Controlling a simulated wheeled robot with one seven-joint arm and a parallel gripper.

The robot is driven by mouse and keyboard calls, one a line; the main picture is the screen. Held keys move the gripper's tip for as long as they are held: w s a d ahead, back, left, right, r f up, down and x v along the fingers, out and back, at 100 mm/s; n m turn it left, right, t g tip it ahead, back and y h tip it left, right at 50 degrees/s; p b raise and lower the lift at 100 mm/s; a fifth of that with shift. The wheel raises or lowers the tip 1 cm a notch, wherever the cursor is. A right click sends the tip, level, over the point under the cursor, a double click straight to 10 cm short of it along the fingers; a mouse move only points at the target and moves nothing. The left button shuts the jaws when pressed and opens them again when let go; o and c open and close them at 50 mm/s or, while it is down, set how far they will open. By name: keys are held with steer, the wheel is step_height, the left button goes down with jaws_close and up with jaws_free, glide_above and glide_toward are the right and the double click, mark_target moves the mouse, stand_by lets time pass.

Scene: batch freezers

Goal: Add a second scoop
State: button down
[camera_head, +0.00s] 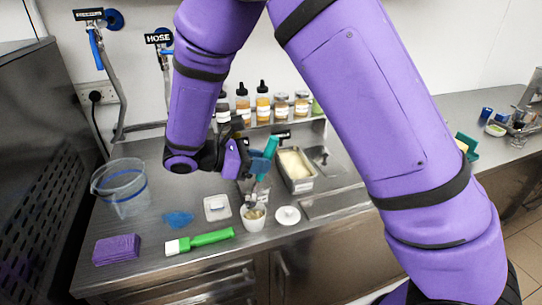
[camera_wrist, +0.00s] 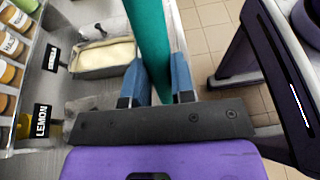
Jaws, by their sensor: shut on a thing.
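My gripper (camera_head: 258,168) is shut on the teal handle of a scoop (camera_head: 270,147). In the wrist view the teal handle (camera_wrist: 148,40) runs between my blue finger pads (camera_wrist: 158,82). The scoop's lower end is at or just above a small white cup (camera_head: 254,222); I cannot tell whether they touch. Something pale brown shows inside the cup. A steel pan (camera_head: 303,185) of pale yellow ice cream (camera_head: 294,164) stands behind and right of the cup. The pan (camera_wrist: 92,72) also shows in the wrist view.
A white square item (camera_head: 217,207) and a white round lid or dish (camera_head: 288,215) flank the cup. A green-handled spatula (camera_head: 212,238), purple cloths (camera_head: 117,249), a blue item (camera_head: 178,219) and a clear bucket (camera_head: 120,190) lie left. Bottles and jars (camera_head: 263,103) line the back shelf.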

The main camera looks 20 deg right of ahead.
steer(key=d+f+y, duration=0.6)
steer(key=d+y, duration=0.3)
steer(key=y, duration=0.3)
steer(key=shift+s+d+t+y, duration=0.15)
steer(key=shift+s+t+y, duration=0.1)
steer(key=shift+t+y, duration=0.15)
stand_by(0.4)
steer(key=shift+f, duration=0.1)
stand_by(0.5)
